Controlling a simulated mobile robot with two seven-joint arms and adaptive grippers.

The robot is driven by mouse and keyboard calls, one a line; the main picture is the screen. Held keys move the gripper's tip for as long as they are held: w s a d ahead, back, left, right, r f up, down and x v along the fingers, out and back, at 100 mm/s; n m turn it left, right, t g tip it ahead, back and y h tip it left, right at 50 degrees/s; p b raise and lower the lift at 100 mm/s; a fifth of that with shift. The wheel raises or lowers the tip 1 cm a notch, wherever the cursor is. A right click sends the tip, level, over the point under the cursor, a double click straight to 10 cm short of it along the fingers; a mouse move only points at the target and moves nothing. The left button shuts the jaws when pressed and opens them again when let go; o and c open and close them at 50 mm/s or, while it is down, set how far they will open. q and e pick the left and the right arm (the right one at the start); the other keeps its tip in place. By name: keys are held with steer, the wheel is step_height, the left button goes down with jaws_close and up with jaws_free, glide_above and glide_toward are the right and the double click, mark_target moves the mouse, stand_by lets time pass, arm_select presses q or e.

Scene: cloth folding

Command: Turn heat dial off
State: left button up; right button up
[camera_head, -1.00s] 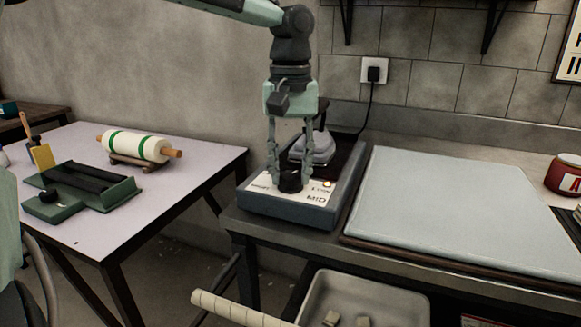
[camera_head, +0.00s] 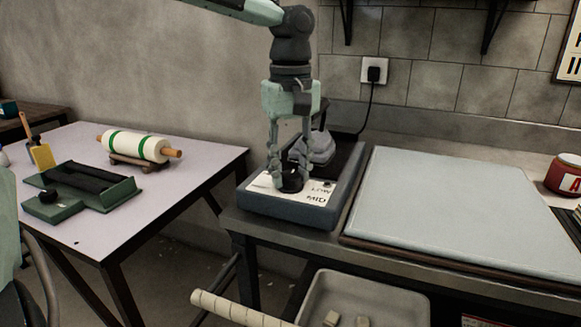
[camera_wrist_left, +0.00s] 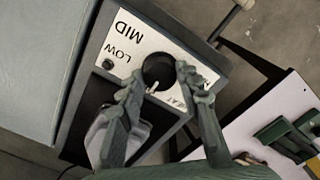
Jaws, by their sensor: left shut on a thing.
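The heat dial (camera_head: 291,183) is a round black knob on the white front panel (camera_head: 265,181) of a blue-grey heating unit (camera_head: 285,211). My left gripper (camera_head: 291,177) points down from above and is shut on the dial, one finger on each side. In the left wrist view the dial (camera_wrist_left: 158,68) sits between the fingertips, with a small pale pointer mark toward the wrist. The panel reads LOW and MID; the fingers partly hide another label. A small indicator lamp (camera_wrist_left: 108,64) beside LOW looks dark. My right gripper is not in view.
A grey iron-like tool (camera_head: 317,149) rests on the unit behind the fingers. A pale board (camera_head: 450,215) lies right of the unit. A red jar (camera_head: 564,174) stands at far right. A side table (camera_head: 160,205) at left holds a rolling pin (camera_head: 138,146) and a green tool (camera_head: 85,190).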

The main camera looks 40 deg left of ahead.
mark_target(291, 174)
arm_select(q)
steer(key=o, duration=1.2)
steer(key=shift+c, duration=0.2)
step_height(291, 174, up, 12)
